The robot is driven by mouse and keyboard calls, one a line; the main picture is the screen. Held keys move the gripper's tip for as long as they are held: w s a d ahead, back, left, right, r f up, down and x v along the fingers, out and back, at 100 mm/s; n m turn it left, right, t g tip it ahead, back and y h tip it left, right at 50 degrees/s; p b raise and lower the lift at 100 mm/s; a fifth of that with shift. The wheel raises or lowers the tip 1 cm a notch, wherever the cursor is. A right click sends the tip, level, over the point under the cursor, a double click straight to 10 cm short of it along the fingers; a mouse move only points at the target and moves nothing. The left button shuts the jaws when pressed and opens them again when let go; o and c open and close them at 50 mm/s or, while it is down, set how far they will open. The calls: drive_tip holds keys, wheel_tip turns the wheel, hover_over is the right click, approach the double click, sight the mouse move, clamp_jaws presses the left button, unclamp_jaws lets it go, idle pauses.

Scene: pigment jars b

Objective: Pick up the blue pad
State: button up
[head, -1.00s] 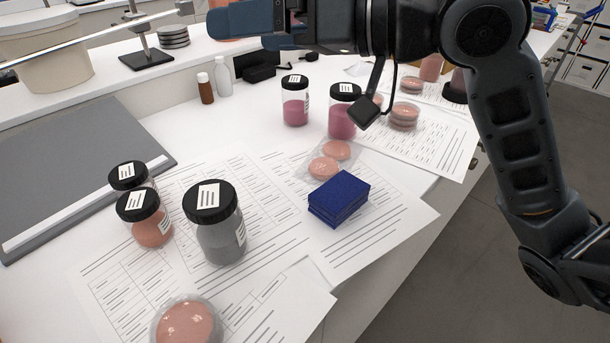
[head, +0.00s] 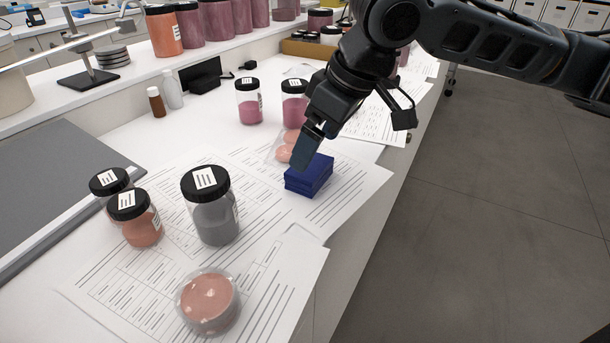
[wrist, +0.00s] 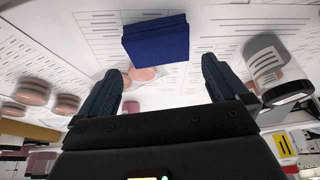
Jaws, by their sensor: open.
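The blue pad (head: 309,176) is a dark blue, layered square block lying on printed paper near the bench's right edge. It also shows in the wrist view (wrist: 156,40), ahead of the fingers and apart from them. My gripper (head: 309,146) points down toward the pad from behind it, its fingertips close to the pad's far-left side in the head view. In the wrist view my gripper (wrist: 163,80) has its two fingers wide apart with nothing between them touching. Part of the pad's far side is hidden by the finger in the head view.
Pink discs in a clear dish (head: 285,150) lie just behind the pad. Pink jars (head: 293,101) stand farther back. A grey jar (head: 213,205) stands left of the pad, and a clear dish with a pink disc (head: 208,300) lies in front. Open floor is at right.

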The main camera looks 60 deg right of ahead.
drive_tip(key=x, duration=0.6)
drive_tip(key=shift+s+f, duration=0.2)
drive_tip(key=shift+s, duration=0.05)
drive_tip(key=c, duration=0.7)
drive_tip(key=shift+o, duration=0.2)
drive_tip(key=shift+r, duration=0.1)
drive_tip(key=shift+d+r, duration=0.1)
drive_tip(key=shift+r, duration=0.45)
wheel_tip(320, 180, up, 3)
drive_tip(key=shift+f, duration=0.1)
drive_tip(key=s+d+r, duration=0.4)
drive_tip(key=d+r, duration=0.3)
drive_tip(key=d, duration=0.3)
drive_tip(key=shift+s+d, duration=0.35)
